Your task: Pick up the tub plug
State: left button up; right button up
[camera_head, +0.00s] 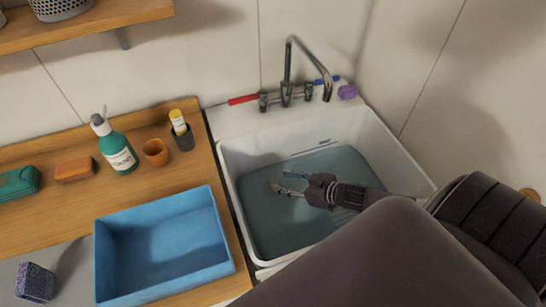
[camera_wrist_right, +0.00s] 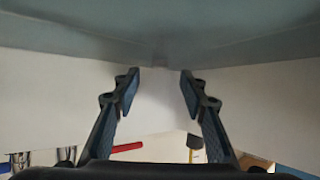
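I cannot make out a tub plug in either view. The white sink (camera_head: 229,165) holds cloudy blue-green water (camera_head: 280,228), which may hide its bottom. My right gripper (camera_head: 279,181) is over or in the water, near the middle of the basin, and points left. In the right wrist view my right gripper (camera_wrist_right: 160,80) has its two fingers apart with nothing visible between them. A pale blue-grey surface fills the top of that view, with a faint blurred darker patch beyond the fingertips. My left gripper is not in view.
A chrome tap (camera_head: 288,75) stands behind the sink, with a small purple object (camera_head: 347,91) beside it. A blue tray (camera_head: 165,250), green bottle (camera_head: 115,145) and orange cup (camera_head: 156,152) are on the wooden counter at left. The sink walls surround my right gripper.

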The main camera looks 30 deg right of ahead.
aim_at(274, 180)
jog(key=b+x, duration=0.2)
jog(key=x, duration=0.1)
jog(key=shift+f+b, duration=0.35)
jog(key=shift+b, duration=0.05)
jog(key=shift+w+a+f+b, duration=0.15)
jog(key=shift+w+b, duration=0.15)
jog(key=shift+w, duration=0.15)
grip_shut()
